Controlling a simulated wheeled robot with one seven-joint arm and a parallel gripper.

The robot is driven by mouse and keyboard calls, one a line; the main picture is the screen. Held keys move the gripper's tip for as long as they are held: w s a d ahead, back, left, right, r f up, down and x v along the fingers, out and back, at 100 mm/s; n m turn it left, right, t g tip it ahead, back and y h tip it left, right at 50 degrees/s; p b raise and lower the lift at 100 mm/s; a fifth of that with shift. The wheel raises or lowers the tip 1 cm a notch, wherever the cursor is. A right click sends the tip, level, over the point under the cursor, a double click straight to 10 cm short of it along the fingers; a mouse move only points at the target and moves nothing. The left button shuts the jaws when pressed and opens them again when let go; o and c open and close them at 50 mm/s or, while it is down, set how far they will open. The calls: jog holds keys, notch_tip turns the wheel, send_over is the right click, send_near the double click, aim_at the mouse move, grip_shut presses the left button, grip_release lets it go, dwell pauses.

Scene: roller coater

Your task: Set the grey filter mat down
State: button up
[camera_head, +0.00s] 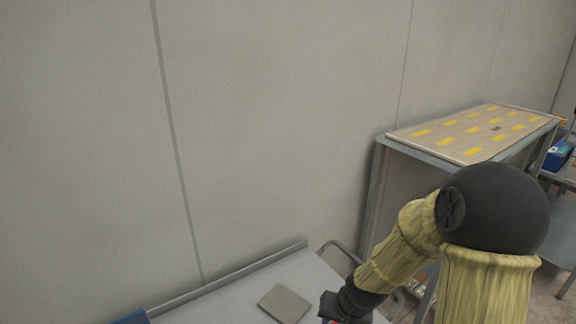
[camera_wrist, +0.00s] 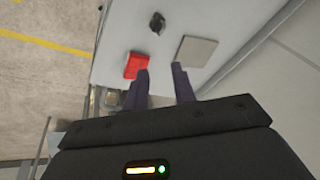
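The grey filter mat (camera_head: 284,303) is a flat square lying on the light grey table at the bottom of the head view. In the wrist view the mat (camera_wrist: 197,51) lies beyond the tip of the right finger, and nothing visible holds it. My gripper (camera_wrist: 160,69) is open, with a clear gap between its two dark fingers and nothing seen in it. In the head view my arm reaches down to the right of the mat, and the fingers are not clearly seen.
In the wrist view a red block (camera_wrist: 135,65) lies near the left fingertip, and a small black object (camera_wrist: 157,23) stands farther off on the table (camera_wrist: 112,30). A wall backs the table. A raised bench with a yellow-marked panel (camera_head: 445,138) stands right.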

jog(key=s+d+r+n+h, duration=0.1)
jog(key=s+d+r, duration=0.1)
jog(key=s, duration=0.3)
jog(key=s+d+r+n+h+b, duration=0.1)
jog(key=s+d+r, duration=0.1)
jog(key=s+r, duration=0.1)
jog(key=shift+s+r+g+b, duration=0.3)
jog(key=shift+s+g, duration=0.1)
jog(key=shift+s, duration=0.5)
